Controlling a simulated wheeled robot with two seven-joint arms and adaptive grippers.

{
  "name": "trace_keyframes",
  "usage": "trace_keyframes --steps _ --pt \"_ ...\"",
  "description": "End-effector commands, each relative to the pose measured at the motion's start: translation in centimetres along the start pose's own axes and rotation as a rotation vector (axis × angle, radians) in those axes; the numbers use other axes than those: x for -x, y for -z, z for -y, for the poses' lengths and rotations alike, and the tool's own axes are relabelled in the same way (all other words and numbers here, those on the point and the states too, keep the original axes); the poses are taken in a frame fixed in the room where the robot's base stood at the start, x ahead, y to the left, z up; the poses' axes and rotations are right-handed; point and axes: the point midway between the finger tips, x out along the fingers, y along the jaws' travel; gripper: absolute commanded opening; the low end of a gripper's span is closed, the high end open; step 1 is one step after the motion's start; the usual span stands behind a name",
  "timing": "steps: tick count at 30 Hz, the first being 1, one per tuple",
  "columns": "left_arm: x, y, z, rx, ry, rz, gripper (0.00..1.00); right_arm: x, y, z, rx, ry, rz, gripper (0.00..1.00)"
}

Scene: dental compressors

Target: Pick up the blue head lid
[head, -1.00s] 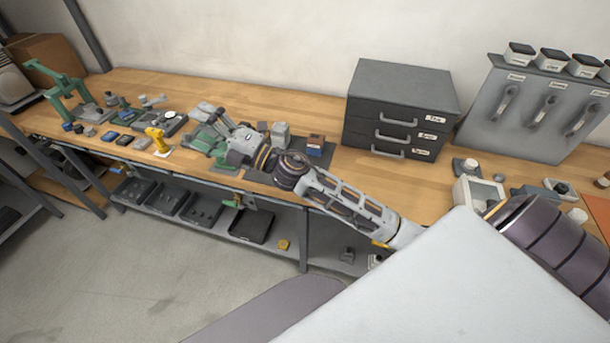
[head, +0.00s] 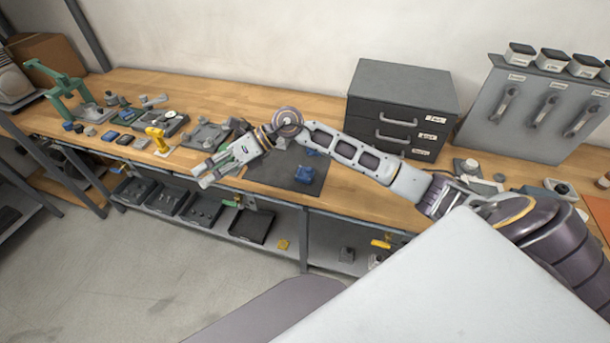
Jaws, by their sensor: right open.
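My right gripper (head: 201,175) reaches in from the right and hangs over the front edge of the bench. Its fingers are apart, with nothing seen between them. A small blue part (head: 305,174) sits on the dark mat (head: 277,177), to the right of the gripper and below my forearm in the picture. A second bit of blue (head: 311,152) shows just behind it, partly hidden by my arm. I cannot tell which of these is the head lid. More small blue pieces (head: 126,116) lie farther left, well apart from the gripper. My left gripper is not in view.
A grey tray of parts (head: 207,134) lies behind the gripper. A yellow drill-like tool (head: 157,139) stands to its left, and a green press (head: 62,92) at the far left. A dark drawer cabinet (head: 402,90) stands behind my forearm. Bare wood lies along the back.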

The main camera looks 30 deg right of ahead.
Motion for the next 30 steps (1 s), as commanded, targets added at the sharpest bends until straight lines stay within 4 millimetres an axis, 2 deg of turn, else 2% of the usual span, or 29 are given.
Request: trace_keyframes --steps 8,14,18,24,27,30 --pt "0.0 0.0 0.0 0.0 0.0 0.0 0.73 3.9 2.8 5.2 0.102 0.202 -0.27 0.77" --pt "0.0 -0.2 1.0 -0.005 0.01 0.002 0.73 8.4 4.3 8.9 0.135 0.359 -0.458 0.77" --pt "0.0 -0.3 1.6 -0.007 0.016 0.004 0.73 12.4 5.0 11.2 0.137 0.475 -0.586 0.77" --pt "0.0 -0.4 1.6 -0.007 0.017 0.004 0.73 18.8 5.5 13.5 0.11 0.637 -0.755 0.77" --pt "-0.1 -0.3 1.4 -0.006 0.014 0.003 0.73 21.4 5.7 14.1 0.089 0.699 -0.817 0.77" --pt "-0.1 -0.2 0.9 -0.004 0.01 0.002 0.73 23.1 5.7 14.4 0.074 0.74 -0.858 0.77"
